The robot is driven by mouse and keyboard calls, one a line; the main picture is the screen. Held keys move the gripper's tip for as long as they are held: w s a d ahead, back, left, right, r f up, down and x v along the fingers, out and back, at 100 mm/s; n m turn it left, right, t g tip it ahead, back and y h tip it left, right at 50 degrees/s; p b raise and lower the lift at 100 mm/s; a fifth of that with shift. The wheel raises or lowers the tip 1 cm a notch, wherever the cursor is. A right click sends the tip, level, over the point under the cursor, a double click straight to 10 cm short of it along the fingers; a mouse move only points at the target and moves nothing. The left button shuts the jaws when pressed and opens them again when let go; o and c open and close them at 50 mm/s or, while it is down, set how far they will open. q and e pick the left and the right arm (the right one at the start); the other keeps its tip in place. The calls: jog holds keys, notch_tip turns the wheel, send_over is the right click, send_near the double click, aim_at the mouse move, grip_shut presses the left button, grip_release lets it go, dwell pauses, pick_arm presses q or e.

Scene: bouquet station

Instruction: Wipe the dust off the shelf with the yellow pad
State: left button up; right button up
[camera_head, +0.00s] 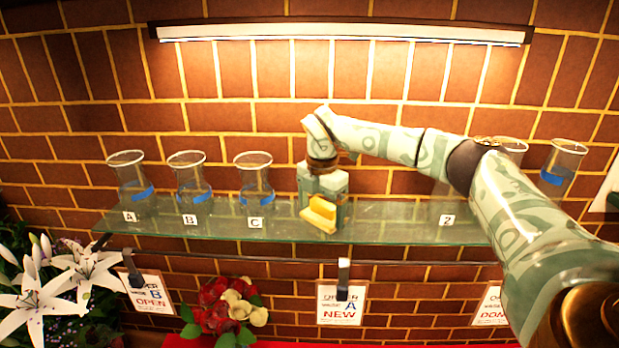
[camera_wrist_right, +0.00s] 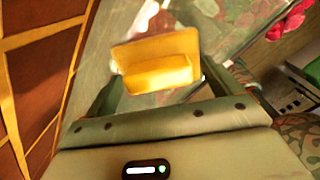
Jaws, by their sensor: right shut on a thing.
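The yellow pad (camera_head: 319,214) is held in my right gripper (camera_head: 322,205) at the middle of the glass shelf (camera_head: 379,224). In the right wrist view the pad (camera_wrist_right: 160,74) sits between the two fingers of the right gripper (camera_wrist_right: 160,85), which is shut on it. The pad is at shelf height; I cannot tell whether it touches the glass. Dark greenish patches show through or on the glass, and I cannot tell whether they are dust. My right arm covers part of the shelf's right side. My left gripper is not in view.
Glass vases A (camera_head: 131,180), B (camera_head: 189,180) and C (camera_head: 254,180) stand on the left part of the shelf. Another vase (camera_head: 560,170) stands at the right, with one partly behind my arm (camera_head: 512,147). White lilies (camera_head: 42,300) and a red and cream bouquet (camera_head: 222,310) are below.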

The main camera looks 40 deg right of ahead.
jog(key=shift+w+a+r, duration=0.2)
jog(key=shift+a, duration=0.05)
jog(key=shift+w+r, duration=0.1)
jog(key=shift+r, duration=0.85)
jog(key=shift+s+d+r, duration=0.15)
jog(key=shift+s+r, duration=0.05)
jog(key=shift+r, duration=0.55)
jog(key=shift+s+d+r, duration=0.15)
jog(key=shift+r, duration=0.6)
jog(key=shift+w+a+r, duration=0.15)
jog(key=shift+r, duration=0.4)
jog(key=shift+w+a+r, duration=0.1)
jog(key=shift+r, duration=0.4)
jog(key=shift+s+d+r, duration=0.2)
jog(key=shift+d+r, duration=0.1)
jog(key=shift+a, duration=0.2)
